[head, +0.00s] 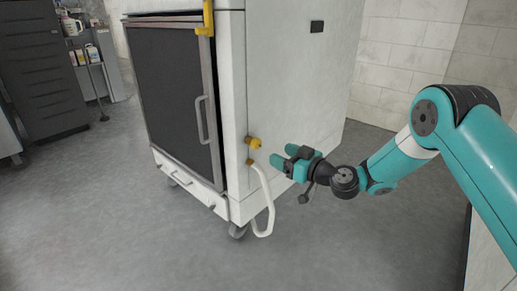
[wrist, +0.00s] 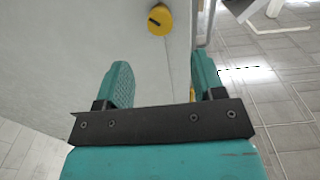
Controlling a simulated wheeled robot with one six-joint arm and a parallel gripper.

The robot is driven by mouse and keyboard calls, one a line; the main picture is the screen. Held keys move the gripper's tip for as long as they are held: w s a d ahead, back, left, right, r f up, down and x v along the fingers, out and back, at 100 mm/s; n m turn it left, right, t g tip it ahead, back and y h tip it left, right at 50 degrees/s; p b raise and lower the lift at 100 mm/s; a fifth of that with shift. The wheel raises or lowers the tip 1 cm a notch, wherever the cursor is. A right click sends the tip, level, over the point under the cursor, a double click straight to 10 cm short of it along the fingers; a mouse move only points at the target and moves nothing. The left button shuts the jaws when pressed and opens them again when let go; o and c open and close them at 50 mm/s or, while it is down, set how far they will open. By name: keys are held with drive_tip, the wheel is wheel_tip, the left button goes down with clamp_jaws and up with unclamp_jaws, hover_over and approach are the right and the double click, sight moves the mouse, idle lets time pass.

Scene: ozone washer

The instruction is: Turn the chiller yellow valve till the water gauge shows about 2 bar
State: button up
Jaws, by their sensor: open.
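The chiller is a tall white cabinet (head: 285,80) with a dark front door. A small yellow valve (head: 254,143) sticks out low on its side, near the front edge. In the wrist view a round yellow knob with a dark mark (wrist: 159,19), which looks like this valve, is at the top centre, beyond my fingertips. My gripper (head: 284,156) is open and empty, just right of the valve and slightly lower, apart from it. Its two teal fingers also show in the wrist view (wrist: 160,70). I cannot make out a water gauge or its reading.
A white bent pipe (head: 267,205) hangs below the valve from a brass-coloured fitting (head: 249,162), close to my gripper. A yellow bracket (head: 207,18) is at the cabinet's top corner. Shelves with bottles (head: 87,50) stand far left. Grey floor (head: 120,215) is clear in front.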

sight(258, 144)
drive_tip(key=b+x, duration=0.2)
drive_tip(key=x, duration=0.6)
drive_tip(key=shift+w+a+f, duration=0.1)
drive_tip(key=shift+a, duration=0.05)
drive_tip(key=shift+w+a, duration=0.4)
drive_tip(key=shift+a, duration=0.05)
drive_tip(key=c, duration=0.9)
drive_tip(key=shift+c, duration=0.2)
